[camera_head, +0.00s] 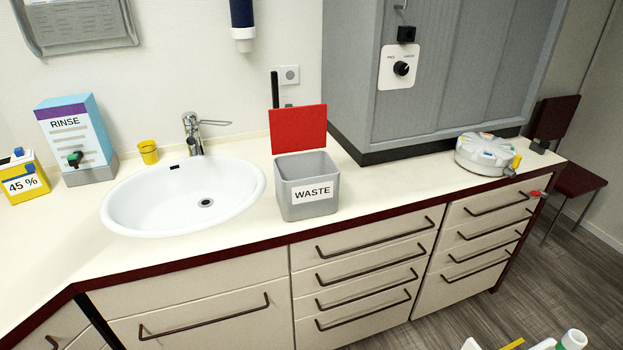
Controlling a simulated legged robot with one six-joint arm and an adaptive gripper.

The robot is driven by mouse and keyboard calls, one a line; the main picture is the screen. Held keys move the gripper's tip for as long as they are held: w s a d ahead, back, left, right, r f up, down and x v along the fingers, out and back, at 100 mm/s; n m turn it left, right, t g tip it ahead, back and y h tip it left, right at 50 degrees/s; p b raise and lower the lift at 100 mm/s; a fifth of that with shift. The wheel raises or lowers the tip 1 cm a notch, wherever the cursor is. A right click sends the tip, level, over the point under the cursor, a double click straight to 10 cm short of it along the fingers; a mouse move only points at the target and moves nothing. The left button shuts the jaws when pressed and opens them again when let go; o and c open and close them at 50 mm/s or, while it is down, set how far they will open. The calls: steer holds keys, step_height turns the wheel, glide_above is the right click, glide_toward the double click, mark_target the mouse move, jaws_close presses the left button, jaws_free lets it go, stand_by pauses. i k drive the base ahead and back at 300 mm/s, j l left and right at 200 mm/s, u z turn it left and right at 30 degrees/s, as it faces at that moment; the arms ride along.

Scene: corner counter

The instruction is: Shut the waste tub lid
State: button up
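The grey waste tub (307,205) stands upright on the cream counter, just right of the sink, with a white "WASTE" label on its front. Its red lid (298,129) stands up, open, at the tub's back edge. The tub's mouth is uncovered, and the part of the inside that shows looks empty. My gripper is not in view.
The white sink (130,206) with a chrome tap (193,133) is left of the tub. A yellow cup (148,152), a RINSE box (80,140) and a yellow box (20,178) stand further left. A grey cabinet (450,70) rises behind right. A round white device (486,154) sits at the right. Drawers line the front.

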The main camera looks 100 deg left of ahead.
mark_target(302, 127)
steer(key=u, duration=3.4)
